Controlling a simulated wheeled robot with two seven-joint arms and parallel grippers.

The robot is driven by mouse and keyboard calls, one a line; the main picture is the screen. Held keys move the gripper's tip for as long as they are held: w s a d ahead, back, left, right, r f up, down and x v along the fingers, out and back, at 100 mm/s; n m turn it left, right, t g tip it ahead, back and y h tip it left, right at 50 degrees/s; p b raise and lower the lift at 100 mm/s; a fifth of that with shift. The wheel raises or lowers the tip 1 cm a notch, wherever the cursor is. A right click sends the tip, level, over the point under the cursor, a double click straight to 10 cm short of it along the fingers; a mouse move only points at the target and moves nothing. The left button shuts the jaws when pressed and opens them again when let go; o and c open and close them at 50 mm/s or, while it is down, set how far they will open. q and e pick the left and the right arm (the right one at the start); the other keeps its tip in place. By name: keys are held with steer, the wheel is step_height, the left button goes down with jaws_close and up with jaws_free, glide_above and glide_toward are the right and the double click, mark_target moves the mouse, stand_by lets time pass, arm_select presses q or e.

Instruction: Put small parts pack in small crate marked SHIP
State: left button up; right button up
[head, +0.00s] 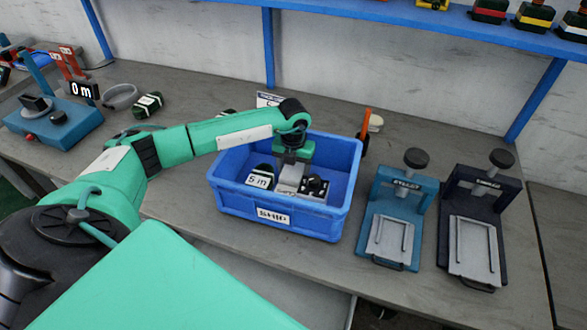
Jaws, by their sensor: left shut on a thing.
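The small blue crate (228,197) stands on the bench with a white label reading SHIP on its front wall. My left gripper (298,188) reaches down inside the crate, right of its middle. It is shut on a small dark thing (317,186), likely the small parts pack, mostly hidden by the fingers and the front wall. I cannot tell whether that thing touches the crate floor. A dark pack with a white "5 m" label (259,179) lies in the crate, left of the gripper. My right gripper is out of view.
Teal (392,225) and dark (473,235) clamp fixtures stand right of the crate. Left are a banded dark pack (148,105), a grey ring (121,96) and a blue device reading "0 m" (55,122). A blue shelf runs behind.

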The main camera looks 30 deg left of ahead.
mark_target(294, 169)
arm_select(q)
steer(key=shift+f, duration=0.55)
steer(key=o, duration=0.7)
steer(key=shift+r, duration=0.6)
step_height(294, 169, up, 11)
steer(key=b, duration=0.1)
steer(key=shift+r, duration=0.15)
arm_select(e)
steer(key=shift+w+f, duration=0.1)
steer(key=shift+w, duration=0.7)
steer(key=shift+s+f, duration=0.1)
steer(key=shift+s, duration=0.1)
